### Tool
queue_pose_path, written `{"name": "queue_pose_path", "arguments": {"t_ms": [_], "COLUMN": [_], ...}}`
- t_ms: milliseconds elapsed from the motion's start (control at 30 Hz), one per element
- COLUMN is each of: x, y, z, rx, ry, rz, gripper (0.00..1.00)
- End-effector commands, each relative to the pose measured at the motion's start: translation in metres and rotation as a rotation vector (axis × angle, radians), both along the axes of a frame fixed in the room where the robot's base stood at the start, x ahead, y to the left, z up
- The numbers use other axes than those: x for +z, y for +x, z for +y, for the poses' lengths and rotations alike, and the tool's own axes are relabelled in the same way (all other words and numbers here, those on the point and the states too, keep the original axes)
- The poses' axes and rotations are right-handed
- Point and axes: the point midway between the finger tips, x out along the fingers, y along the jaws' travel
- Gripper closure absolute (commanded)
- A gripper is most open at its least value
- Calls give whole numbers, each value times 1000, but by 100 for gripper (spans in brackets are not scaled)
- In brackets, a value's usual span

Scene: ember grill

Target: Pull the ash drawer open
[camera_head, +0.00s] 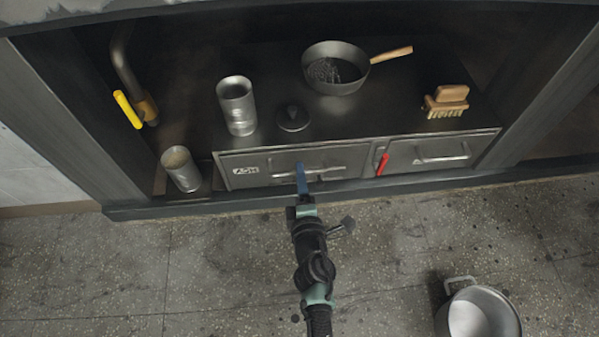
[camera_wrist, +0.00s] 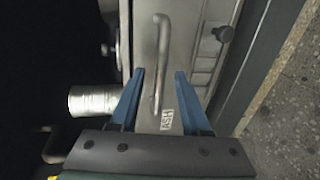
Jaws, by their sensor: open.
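The ash drawer (camera_head: 262,174) is a grey metal front with a white ASH label, left in the lower row in the head view. Its front looks flush with the frame around it. Its bar handle (camera_wrist: 160,45) runs lengthwise in the wrist view, and the ASH label (camera_wrist: 168,120) shows beside its lower end. My gripper (camera_head: 301,170) is at the drawer's handle. In the wrist view my gripper (camera_wrist: 159,74) is open, with one blue finger on each side of the handle bar. I cannot tell whether either finger touches it.
A red lever (camera_head: 382,164) sits between the ash drawer and a second drawer (camera_head: 430,154). A metal can (camera_head: 237,106), a dark lid (camera_head: 292,118), a pan (camera_head: 335,68) and a brush (camera_head: 447,101) stand above. A pot (camera_head: 478,314) is on the floor at right.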

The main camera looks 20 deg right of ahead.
Motion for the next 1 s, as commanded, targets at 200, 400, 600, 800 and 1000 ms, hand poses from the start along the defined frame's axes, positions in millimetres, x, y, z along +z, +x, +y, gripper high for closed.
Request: {"name": "queue_pose_path", "arguments": {"t_ms": [200,400,600,800,1000], "x": [-5,-5,-5,-5,-5], "y": [19,22,22,22,22], "z": [-6,-6,-6,-6,-6], "rx": [0,0,0,0,0], "ry": [1,0,1,1,1], "rz": [-1,1,0,0,0], "gripper": [53,53,60,96,100]}}
